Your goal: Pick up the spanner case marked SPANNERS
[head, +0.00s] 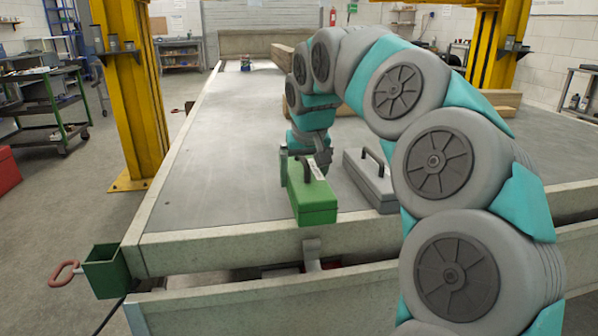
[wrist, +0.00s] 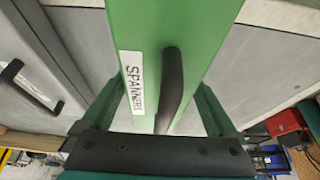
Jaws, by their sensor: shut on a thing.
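The green spanner case (head: 315,203) is at the front edge of the flat trailer deck (head: 220,180). In the wrist view the case (wrist: 145,35) carries a white label reading SPANNERS and a dark handle (wrist: 172,85). My gripper (head: 304,168) is over the case from above. In the wrist view my gripper (wrist: 157,108) has one green finger on each side of the case and is shut on it. The fingertips are partly hidden by the case. I cannot tell whether its underside touches the deck.
A grey case (head: 372,182) with a dark handle stands on the deck just right of the green case. A green socket (head: 106,270) with a red-handled pin sits at the deck's front left corner. Yellow posts (head: 133,90) flank the deck. The deck's left part is clear.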

